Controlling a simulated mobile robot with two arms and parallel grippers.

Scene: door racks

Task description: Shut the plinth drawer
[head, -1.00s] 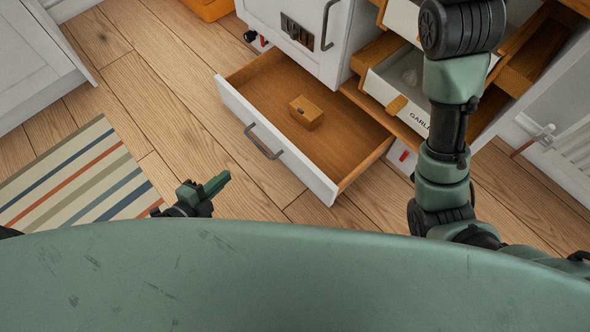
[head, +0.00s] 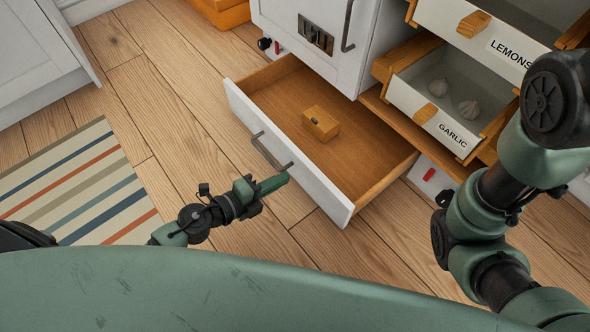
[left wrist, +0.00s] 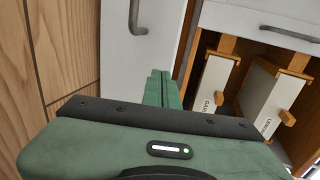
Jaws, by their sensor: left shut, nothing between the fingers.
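The plinth drawer (head: 290,157) is pulled open at floor level, with a white front and a dark bar handle (head: 271,152). A small wooden box (head: 321,123) lies inside it. My left gripper (head: 276,184) is shut and empty, just in front of the drawer front, near the right end of the handle. I cannot tell whether it touches the front. In the left wrist view the shut green fingers (left wrist: 162,90) point ahead. My right arm is at the right of the head view, but its gripper is out of view.
Above the plinth drawer, a garlic drawer (head: 428,118) and a lemons drawer (head: 500,45) stand open. A white cabinet door (head: 310,15) is beside them. A striped rug (head: 75,190) lies on the wooden floor at the left. Floor between rug and drawer is clear.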

